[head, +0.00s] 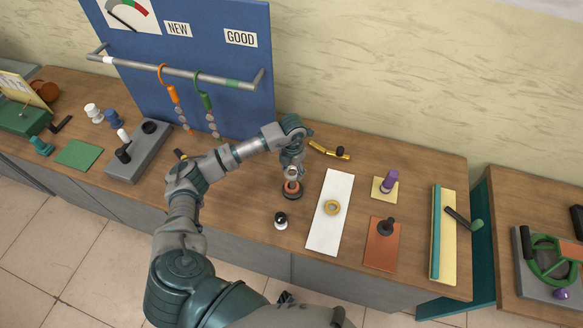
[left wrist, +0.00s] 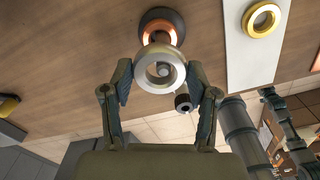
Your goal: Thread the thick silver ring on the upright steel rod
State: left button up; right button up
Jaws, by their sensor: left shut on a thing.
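My left gripper (head: 291,168) is shut on the thick silver ring (left wrist: 151,76), which lies between its two fingertips (left wrist: 161,78) in the left wrist view. The ring (head: 291,173) also shows in the head view, just above a round dark base (head: 292,194) with a copper-coloured ring around its middle. The base (left wrist: 163,14) is beyond the silver ring in the left wrist view. A grey round end, apparently the upright steel rod (left wrist: 165,71), shows inside the ring's hole. I cannot tell whether the ring is around the rod or above its tip. My right gripper is not in view.
A black-and-white knob (head: 281,221) stands in front of the base. A white board (head: 324,231) with a brass ring (head: 332,207) lies to the right. Further right are a purple peg (head: 389,180) and a copper-coloured plate (head: 382,255). A blue panel (head: 235,80) stands behind.

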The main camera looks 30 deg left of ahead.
pick_arm(q)
jog(key=shift+d+r, duration=0.1)
jog(key=shift+d, duration=0.25)
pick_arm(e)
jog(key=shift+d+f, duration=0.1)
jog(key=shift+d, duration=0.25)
pick_arm(q)
jog(key=shift+a+f+b, duration=0.35)
jog(key=shift+f+b, duration=0.05)
jog(key=shift+f, duration=0.3)
jog(key=shift+d+f+b, duration=0.2)
jog(key=shift+f+b, duration=0.15)
jog(key=shift+f, duration=0.1)
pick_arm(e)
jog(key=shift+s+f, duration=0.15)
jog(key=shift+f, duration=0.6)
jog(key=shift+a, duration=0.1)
pick_arm(q)
jog(key=o, duration=1.5)
jog(key=shift+a, duration=0.1)
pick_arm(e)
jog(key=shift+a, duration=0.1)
